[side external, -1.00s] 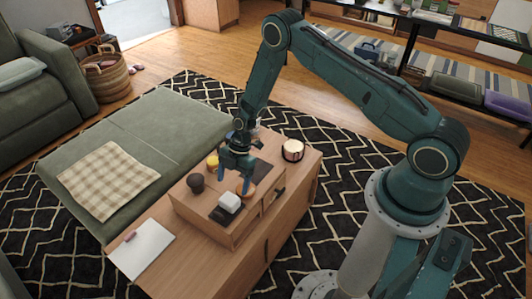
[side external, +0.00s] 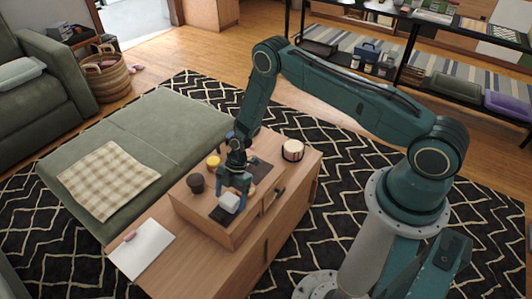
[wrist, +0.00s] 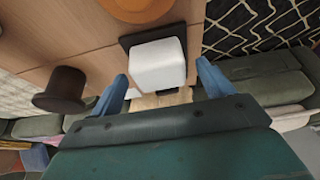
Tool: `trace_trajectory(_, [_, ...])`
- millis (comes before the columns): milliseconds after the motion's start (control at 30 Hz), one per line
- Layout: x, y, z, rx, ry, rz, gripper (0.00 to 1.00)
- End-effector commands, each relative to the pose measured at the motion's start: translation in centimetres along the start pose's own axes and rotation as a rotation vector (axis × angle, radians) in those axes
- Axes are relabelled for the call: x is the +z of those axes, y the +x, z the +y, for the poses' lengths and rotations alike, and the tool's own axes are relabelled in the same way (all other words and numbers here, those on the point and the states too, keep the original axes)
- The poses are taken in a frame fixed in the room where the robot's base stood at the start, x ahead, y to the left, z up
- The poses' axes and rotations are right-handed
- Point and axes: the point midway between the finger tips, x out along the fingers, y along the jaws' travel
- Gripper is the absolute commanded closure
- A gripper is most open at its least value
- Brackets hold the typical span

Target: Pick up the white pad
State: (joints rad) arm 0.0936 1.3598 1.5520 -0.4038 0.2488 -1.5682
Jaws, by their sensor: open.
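A small white block-like pad (side external: 229,203) with rounded edges lies on a dark mat (side external: 218,215) on the raised wooden box. The white pad (wrist: 157,63) also shows in the wrist view, between and just beyond the fingertips. My gripper (side external: 233,190) is open and points down close over the pad, with blue fingers toward either side of it. In the wrist view my gripper (wrist: 163,80) has a gap to the left finger and is nearer on the right. I cannot tell whether a finger touches it. The gripper hides part of the mat.
A dark cup (side external: 195,184) and a yellow item (side external: 213,162) stand on the box, left of and behind the gripper. A white-sided drum-like jar (side external: 293,150) stands at the cabinet's right end. White paper (side external: 141,250) lies at its left end. An orange round thing (wrist: 140,8) shows in the wrist view.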

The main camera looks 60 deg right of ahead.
Motion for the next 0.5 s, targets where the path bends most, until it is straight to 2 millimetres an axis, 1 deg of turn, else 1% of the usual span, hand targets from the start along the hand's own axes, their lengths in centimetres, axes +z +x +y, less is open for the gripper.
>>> trace_trajectory(100, [-0.03,1.04,-0.02,-0.001,-0.001,0.000,0.20])
trace_trajectory(200, [-0.03,1.39,0.00,0.000,-0.001,0.000,0.20])
trace_trajectory(500, [-0.03,1.43,0.02,0.000,-0.001,0.000,0.20])
